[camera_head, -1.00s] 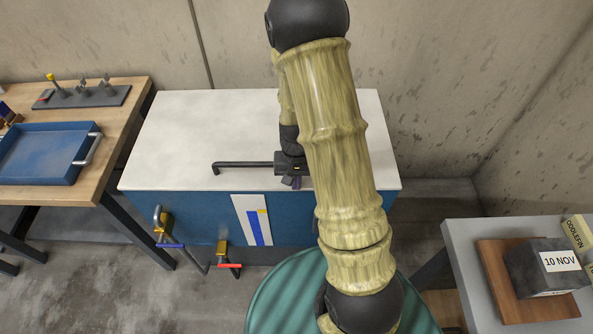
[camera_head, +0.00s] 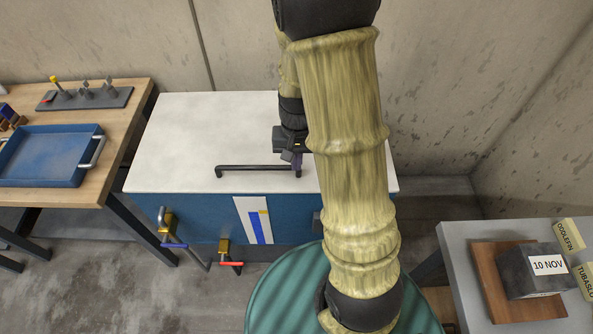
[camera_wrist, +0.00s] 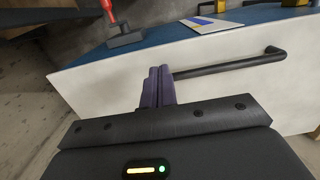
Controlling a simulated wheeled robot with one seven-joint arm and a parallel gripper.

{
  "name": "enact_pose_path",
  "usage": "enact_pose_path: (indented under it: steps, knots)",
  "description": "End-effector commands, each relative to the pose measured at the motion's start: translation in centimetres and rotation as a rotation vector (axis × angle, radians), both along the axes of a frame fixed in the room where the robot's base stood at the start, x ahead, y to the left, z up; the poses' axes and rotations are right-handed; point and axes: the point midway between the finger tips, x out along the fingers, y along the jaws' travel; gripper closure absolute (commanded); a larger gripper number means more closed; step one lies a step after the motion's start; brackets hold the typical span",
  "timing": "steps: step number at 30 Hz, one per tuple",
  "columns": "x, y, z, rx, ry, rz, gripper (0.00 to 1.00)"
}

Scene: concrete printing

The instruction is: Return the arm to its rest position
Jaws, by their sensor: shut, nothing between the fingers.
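My gripper (camera_head: 297,161) is over the white lid of the blue chest, close to the right end of the black bar handle (camera_head: 250,168). In the wrist view its two purple-grey fingers (camera_wrist: 158,82) are pressed together with nothing between them. The handle (camera_wrist: 235,64) runs off to the right from behind the fingertips. I cannot tell whether the fingers touch it. My arm reaches across the middle of the head view and hides part of the chest's right side.
The chest's white lid (camera_head: 200,125) is closed. A wooden bench with a blue tray (camera_head: 45,155) stands at left. A valve with a red handle (camera_head: 231,264) is on the chest's front. A green drum (camera_head: 275,300) and a grey table with a dark block (camera_head: 525,275) are nearer, at right.

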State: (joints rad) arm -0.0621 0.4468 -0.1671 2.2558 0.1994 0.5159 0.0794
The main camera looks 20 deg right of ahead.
Motion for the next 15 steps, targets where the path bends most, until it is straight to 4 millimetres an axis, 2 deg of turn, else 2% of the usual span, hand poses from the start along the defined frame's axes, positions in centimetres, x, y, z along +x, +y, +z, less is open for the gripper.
enact_pose_path:
  steps: [3, 6, 15]
  knots:
    - [0.1, 0.0, 1.7, 0.000, -0.004, 0.001, 1.00]
    - [0.1, 0.0, 2.4, -0.001, -0.002, 0.000, 1.00]
    - [0.0, 0.0, 2.5, 0.000, -0.001, 0.000, 1.00]
